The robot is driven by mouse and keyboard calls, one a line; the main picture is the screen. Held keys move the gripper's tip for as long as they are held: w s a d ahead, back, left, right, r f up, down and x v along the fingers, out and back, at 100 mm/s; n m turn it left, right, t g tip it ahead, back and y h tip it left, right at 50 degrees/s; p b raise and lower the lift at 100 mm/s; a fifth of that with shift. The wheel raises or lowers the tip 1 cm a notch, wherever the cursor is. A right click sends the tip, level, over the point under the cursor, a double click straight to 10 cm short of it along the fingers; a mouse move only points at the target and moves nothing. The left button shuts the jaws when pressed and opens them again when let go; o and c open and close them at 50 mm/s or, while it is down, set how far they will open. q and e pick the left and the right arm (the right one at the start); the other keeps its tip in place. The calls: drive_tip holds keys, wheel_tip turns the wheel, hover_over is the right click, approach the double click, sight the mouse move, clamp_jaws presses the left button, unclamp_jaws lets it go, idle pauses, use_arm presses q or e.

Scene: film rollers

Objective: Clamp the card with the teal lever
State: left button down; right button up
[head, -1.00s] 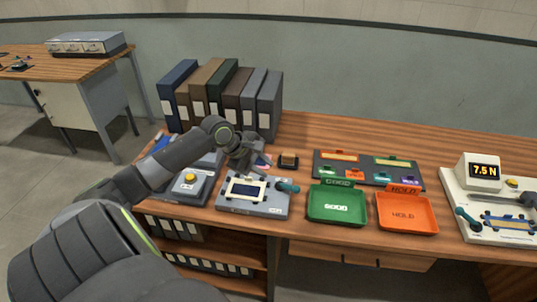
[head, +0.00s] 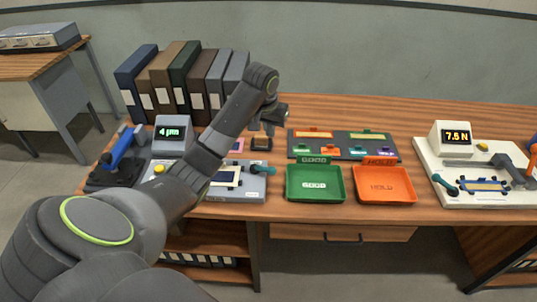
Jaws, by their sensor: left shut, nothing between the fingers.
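A pale card (head: 226,178) with a dark edge lies on a grey fixture (head: 238,193) left of the green tray, partly hidden by my forearm. A teal lever (head: 262,169) sticks out at the right side of this fixture. My left gripper (head: 268,129) is shut and empty, above the table behind the lever and apart from it. A second teal lever (head: 445,186) is on the white tester (head: 475,198) at the right, next to a blue-and-yellow piece (head: 485,185). My right gripper is out of view.
A green GOOD tray (head: 314,198) and an orange HOLD tray (head: 384,199) stand right of the fixture. Behind them lies a dark board (head: 343,148) with coloured labels. A gauge reading 4 µm (head: 170,133) and several binders (head: 185,75) stand left. A small dark block (head: 261,144) lies below my gripper.

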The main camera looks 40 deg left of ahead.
use_arm(q)
hover_over(263, 169)
drive_tip(key=w, duration=0.5)
wheel_tip(263, 169, down, 10)
drive_tip(key=s+p, duration=0.1)
drive_tip(key=s+d+f+p, duration=0.1)
drive_tip(key=s, duration=0.1)
drive_tip(key=shift+s+f, duration=0.1)
drive_tip(key=shift+f, duration=0.1)
drive_tip(key=shift+s+m+p, duration=0.15)
drive_tip(key=shift+m+p, duration=0.15)
drive_tip(key=shift+p, duration=0.25)
